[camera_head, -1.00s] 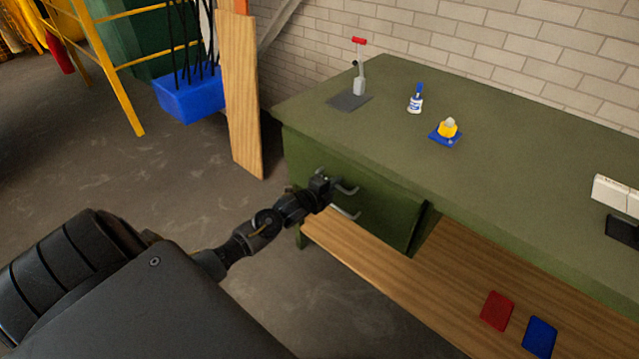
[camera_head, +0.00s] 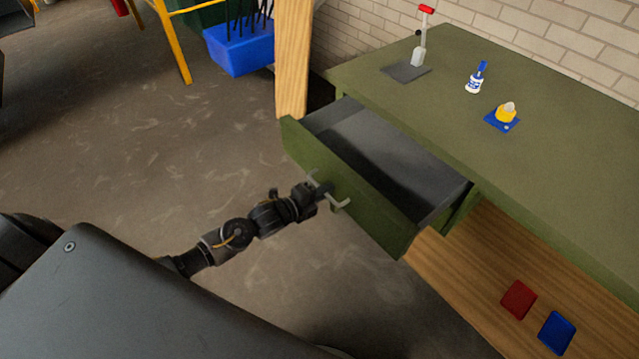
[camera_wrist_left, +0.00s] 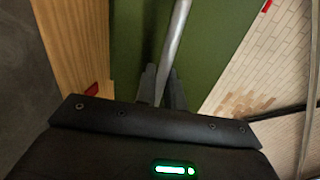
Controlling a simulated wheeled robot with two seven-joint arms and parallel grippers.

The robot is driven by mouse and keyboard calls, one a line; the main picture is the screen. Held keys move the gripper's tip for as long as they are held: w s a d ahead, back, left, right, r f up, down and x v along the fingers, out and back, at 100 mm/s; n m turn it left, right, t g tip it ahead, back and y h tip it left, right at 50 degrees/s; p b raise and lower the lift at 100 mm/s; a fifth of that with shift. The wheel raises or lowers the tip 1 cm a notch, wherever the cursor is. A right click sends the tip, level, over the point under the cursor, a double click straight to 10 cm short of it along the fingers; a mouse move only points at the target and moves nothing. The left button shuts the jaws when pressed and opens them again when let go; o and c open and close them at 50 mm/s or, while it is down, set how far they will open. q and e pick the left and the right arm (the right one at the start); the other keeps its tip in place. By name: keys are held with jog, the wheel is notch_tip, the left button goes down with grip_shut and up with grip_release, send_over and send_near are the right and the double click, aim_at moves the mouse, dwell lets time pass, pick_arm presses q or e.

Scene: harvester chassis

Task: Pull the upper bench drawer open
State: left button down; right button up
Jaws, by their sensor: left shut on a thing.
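The upper bench drawer stands pulled out from the green bench (camera_head: 560,190), with its green front (camera_head: 365,205) well clear of the bench. Its grey inside (camera_head: 385,150) shows from above and looks empty. A metal bar handle (camera_head: 340,203) is on the drawer front. My left gripper (camera_head: 320,191) is at the handle and shut on it. In the left wrist view the handle bar (camera_wrist_left: 175,45) runs between the two dark fingers (camera_wrist_left: 161,88), with the green drawer front (camera_wrist_left: 215,50) behind. My right gripper is not in view.
On the bench top are a red-handled tool (camera_head: 419,50), a small white and blue bottle (camera_head: 475,82) and a yellow item on a blue base (camera_head: 503,117). A wooden lower shelf (camera_head: 470,280) holds red and blue pieces. A wooden board (camera_head: 292,70) stands behind the drawer. The floor at left is open.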

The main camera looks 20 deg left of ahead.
pick_arm(q)
jog(key=shift+s, duration=0.2)
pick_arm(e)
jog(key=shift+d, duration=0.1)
pick_arm(q)
jog(key=c, duration=1.6)
grip_release()
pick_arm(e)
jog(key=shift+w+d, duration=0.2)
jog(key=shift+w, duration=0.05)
pick_arm(q)
jog(key=shift+a, duration=0.1)
jog(key=b+v, duration=0.1)
jog(key=v, duration=0.9)
jog(key=shift+s+a, duration=0.2)
jog(key=shift+s, duration=0.1)
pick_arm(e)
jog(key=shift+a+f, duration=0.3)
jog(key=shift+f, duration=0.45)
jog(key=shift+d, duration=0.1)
